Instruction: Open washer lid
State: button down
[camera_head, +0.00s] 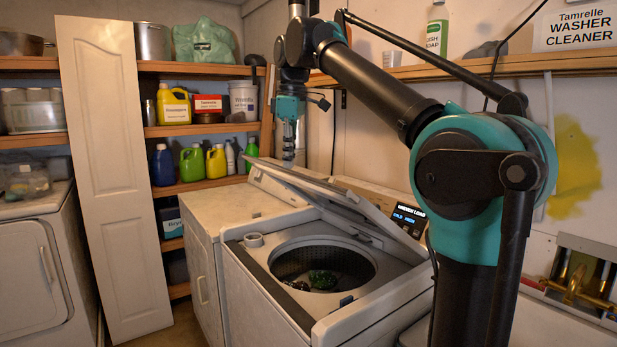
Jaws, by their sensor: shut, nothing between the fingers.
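The white washer (262,287) stands at the lower middle with its lid (345,200) raised at a slant. The lid leans up over the opening, its high edge toward the upper left and its low end near the lit control panel (408,219). The dark drum (345,262) shows under it, with something green and dark inside. My gripper (289,155) points down just behind the lid's raised upper edge. It is small in view and looks shut and empty. I cannot tell whether it touches the lid.
A tall white door panel (114,180) and shelves of bottles (190,165) are behind.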

jog(key=s+n+t+h, duration=0.1)
jog(key=s+n+h, duration=0.4)
jog(key=n, duration=0.4)
jog(key=w+d+f, duration=0.2)
jog(key=d+f, duration=0.3)
jog(key=shift+w+d+f+y, duration=0.15)
jog(key=shift+w+f+y, duration=0.15)
jog(key=shift+f, duration=0.05)
